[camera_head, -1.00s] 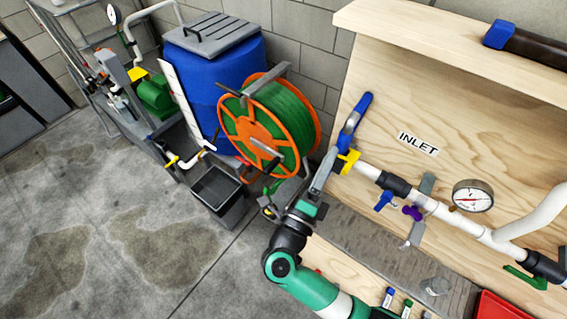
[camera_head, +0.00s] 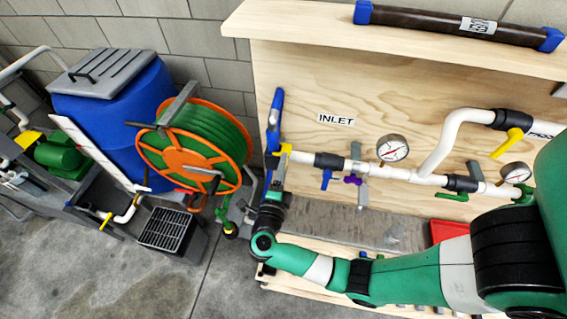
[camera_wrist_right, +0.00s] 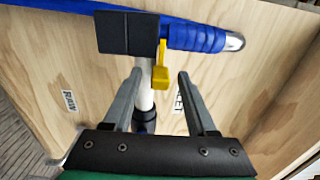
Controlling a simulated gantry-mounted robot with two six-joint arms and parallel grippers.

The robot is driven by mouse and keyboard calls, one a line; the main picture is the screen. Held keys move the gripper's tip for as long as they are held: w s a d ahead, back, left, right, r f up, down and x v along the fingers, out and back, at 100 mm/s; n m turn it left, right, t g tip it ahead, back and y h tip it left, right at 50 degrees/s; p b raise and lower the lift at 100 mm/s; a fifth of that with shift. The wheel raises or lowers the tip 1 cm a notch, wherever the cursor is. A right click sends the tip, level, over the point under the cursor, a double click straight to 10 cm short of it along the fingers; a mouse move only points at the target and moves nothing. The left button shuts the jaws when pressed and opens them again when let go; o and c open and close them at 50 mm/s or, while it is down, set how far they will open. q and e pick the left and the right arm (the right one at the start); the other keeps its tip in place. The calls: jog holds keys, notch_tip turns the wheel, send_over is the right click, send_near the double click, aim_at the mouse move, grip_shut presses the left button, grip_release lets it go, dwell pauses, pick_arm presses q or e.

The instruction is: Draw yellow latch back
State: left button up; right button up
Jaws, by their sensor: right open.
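The yellow latch (camera_head: 285,149) sits at the left end of the white pipe, below the blue hose (camera_head: 274,115). In the right wrist view the yellow latch (camera_wrist_right: 160,72) hangs beside a black block (camera_wrist_right: 128,33) under the blue hose (camera_wrist_right: 195,36). My right gripper (camera_head: 277,176) is just below the latch. In the wrist view the right gripper (camera_wrist_right: 159,76) is open, one finger on each side of the latch and pipe, with gaps visible. My left gripper is not in view.
The white pipe (camera_head: 432,180) carries gauges and small valves along the plywood board (camera_head: 290,70). An orange and green hose reel (camera_head: 195,148) and a blue barrel (camera_head: 115,110) stand left of the board. A red tray (camera_head: 449,231) lies at the bench.

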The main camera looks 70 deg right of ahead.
jog(key=shift+w+d, duration=0.1)
jog(key=shift+d, duration=0.4)
grip_shut()
dwell(1.1)
